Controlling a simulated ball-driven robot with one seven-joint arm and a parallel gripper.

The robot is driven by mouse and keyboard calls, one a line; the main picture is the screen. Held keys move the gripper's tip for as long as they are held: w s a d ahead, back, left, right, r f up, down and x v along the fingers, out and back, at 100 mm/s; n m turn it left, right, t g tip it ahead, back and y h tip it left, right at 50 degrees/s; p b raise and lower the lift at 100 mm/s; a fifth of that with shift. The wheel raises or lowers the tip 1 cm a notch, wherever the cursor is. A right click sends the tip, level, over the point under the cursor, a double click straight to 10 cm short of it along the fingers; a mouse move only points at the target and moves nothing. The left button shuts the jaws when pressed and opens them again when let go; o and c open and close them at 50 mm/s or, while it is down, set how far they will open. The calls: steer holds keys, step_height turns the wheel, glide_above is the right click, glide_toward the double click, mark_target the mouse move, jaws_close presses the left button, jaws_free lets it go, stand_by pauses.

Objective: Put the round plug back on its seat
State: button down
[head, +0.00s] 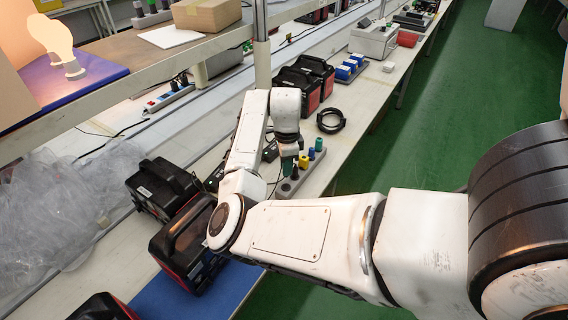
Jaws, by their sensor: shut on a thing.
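A grey block (290,186) lies on the bench in the middle of the view, with a row of small round plugs standing on it. My gripper (288,153) points down over the block's left side, shut on a green round plug (287,167). The fingertips are small and partly hidden. I cannot tell whether the green plug's lower end touches the block or hangs just above it.
A black ring (331,120) lies on the bench beyond the block. Black-and-red cases (298,85) stand behind, and more (187,240) stand at the near left. A shelf (150,62) runs along the upper left. Clear plastic (75,210) lies at the left. The green floor (440,130) is open at right.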

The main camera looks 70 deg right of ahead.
steer(key=b, duration=0.4)
glide_above(286, 187)
steer(key=shift+f, duration=2.9)
steer(key=shift+s+f, duration=0.15)
steer(key=shift+f, duration=0.1)
steer(key=c, duration=1)
jaws_free()
steer(key=shift+r, duration=0.1)
step_height(286, 187, up, 11)
steer(key=shift+d+r, duration=0.1)
